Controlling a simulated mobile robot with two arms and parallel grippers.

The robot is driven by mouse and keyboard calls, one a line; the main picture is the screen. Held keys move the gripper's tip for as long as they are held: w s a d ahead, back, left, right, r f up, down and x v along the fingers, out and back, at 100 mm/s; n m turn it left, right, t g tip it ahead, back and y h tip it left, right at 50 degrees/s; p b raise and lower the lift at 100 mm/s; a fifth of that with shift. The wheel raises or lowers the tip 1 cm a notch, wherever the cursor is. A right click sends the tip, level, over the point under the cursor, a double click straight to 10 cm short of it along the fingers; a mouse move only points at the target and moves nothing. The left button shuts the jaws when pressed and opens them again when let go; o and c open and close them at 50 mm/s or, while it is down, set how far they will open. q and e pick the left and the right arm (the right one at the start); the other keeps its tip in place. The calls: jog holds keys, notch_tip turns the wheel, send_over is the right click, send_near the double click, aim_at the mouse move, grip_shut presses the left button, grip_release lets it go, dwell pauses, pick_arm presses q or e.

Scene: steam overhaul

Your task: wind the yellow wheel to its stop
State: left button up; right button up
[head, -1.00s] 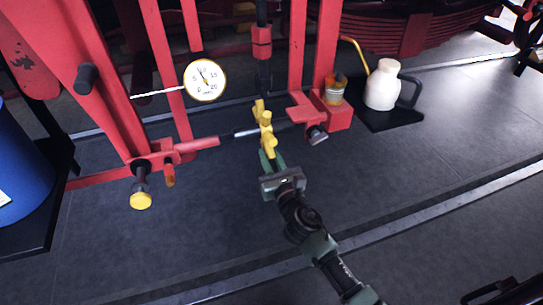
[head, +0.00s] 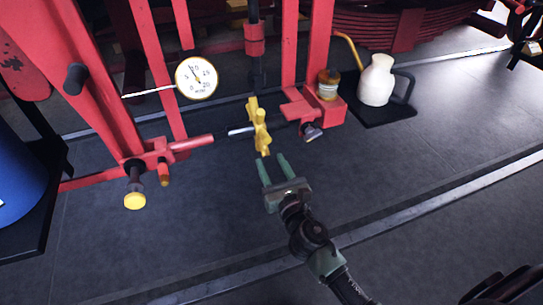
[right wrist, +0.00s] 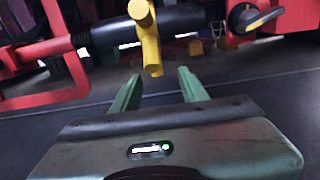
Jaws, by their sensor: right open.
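The yellow wheel (head: 259,127) sits on a dark horizontal shaft between red frame posts in the head view. It has stubby spokes. In the right wrist view, a yellow spoke of the wheel (right wrist: 151,50) hangs down just beyond the fingertips, roughly between them. My right gripper (head: 271,160) is open and empty, just below and in front of the wheel, with a small gap to it. Its two green fingers also show apart in the right wrist view (right wrist: 158,78). My left gripper is not in view.
A white-faced gauge (head: 196,78) stands left of the wheel. A yellow-ended knob (head: 135,200) sticks out at lower left. A small jar (head: 327,84) and a cream jug (head: 376,80) stand at right. A blue drum (head: 18,165) is at far left. The floor in front is clear.

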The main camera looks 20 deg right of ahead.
aim_at(266, 138)
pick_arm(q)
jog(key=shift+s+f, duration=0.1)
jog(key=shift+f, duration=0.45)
pick_arm(e)
jog(key=shift+s+f, duration=0.45)
jog(key=shift+s, duration=0.2)
jog(key=r+p, duration=0.4)
jog(key=p, duration=0.1)
jog(key=a+r+p, duration=0.1)
jog(key=r+p, duration=0.1)
jog(key=r, duration=0.1)
jog(key=shift+a, duration=0.1)
jog(key=shift+s+d+r+p, duration=0.2)
jog(key=shift+s+r+p, duration=0.3)
jog(key=shift+s+p, duration=0.05)
jog(key=shift+s+d+r+p, duration=0.15)
jog(key=shift+s+r+p, duration=0.35)
jog(key=shift+r, duration=0.1)
jog(key=shift+w, duration=0.3)
jog(key=w, duration=0.3)
jog(key=shift+w+a, duration=0.1)
jog(key=shift+w, duration=0.1)
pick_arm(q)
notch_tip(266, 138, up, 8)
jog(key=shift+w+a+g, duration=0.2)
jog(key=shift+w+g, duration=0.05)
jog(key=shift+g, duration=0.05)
pick_arm(e)
jog(key=shift+w, duration=0.9)
